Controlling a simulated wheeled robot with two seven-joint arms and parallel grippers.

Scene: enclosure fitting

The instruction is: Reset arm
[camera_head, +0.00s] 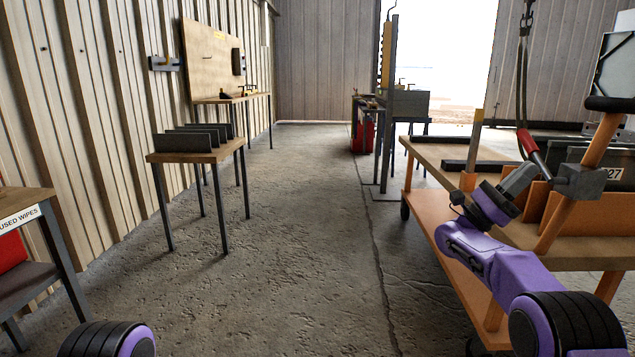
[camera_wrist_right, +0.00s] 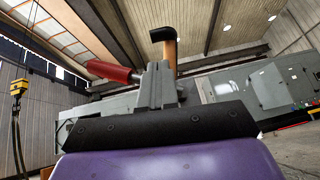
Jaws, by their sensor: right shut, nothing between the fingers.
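My right arm, purple with black joints, reaches up from the bottom right in the head view. In the right wrist view the gripper (camera_wrist_right: 158,80) is shut and empty. A red cylinder (camera_wrist_right: 108,71) shows behind its left side, and a tan post with a black hooked top (camera_wrist_right: 166,45) rises behind it. Whether the gripper touches either, I cannot tell. Only a purple and black part of my left arm shows; its gripper is outside the view.
An orange cart (camera_head: 450,235) with a wooden top carries a dark box marked 27 (camera_head: 590,160). A small table (camera_head: 190,156) with upright dividers and a used-wipes stand (camera_head: 25,203) are at left. The middle floor (camera_head: 290,230) is clear.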

